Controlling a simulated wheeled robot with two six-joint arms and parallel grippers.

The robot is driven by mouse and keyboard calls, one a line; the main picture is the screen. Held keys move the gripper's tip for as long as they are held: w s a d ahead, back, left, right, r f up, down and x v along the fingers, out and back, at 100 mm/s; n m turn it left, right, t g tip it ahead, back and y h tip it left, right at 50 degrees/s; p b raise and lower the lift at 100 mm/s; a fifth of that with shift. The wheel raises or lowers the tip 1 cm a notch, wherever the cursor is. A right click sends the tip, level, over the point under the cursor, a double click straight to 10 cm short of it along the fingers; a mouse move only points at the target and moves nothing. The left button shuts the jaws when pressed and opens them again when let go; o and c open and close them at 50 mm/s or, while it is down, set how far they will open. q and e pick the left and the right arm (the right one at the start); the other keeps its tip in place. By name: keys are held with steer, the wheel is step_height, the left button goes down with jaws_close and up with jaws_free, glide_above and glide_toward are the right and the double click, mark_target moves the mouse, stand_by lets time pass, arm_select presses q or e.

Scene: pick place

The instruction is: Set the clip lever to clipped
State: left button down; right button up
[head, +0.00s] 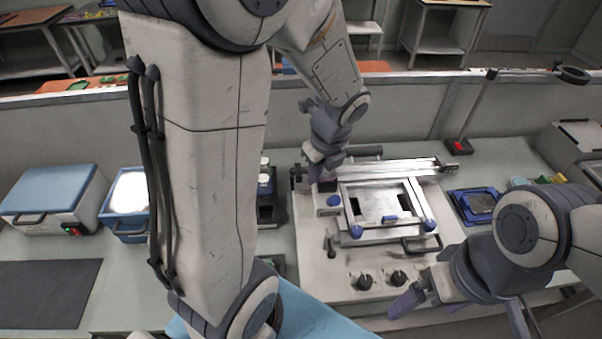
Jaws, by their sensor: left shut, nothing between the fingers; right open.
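The white machine (310,250) stands on the bench with a silver frame (385,185) on top. I cannot tell for certain which part is the clip lever or how it is set. A small upright lever (330,246) stands left of the frame, and a blue button (334,201) sits above it. My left gripper (321,178) is shut and empty at the frame's upper left corner, close over the machine, hiding what lies behind it. Whether it touches anything is unclear. My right gripper (404,302) is open, in front of the machine near its black knobs (398,278).
A blue-and-white case (52,196) and a blue tray (124,225) stand at left behind a dark mat (45,291). A low wall (410,108) closes the bench's back.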

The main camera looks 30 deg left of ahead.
arm_select(q)
steer(key=w+a+f+p, duration=0.1)
steer(key=w+a+f, duration=0.1)
steer(key=a+f, duration=0.2)
steer(key=shift+a+f, duration=0.15)
steer(key=shift+a, duration=0.25)
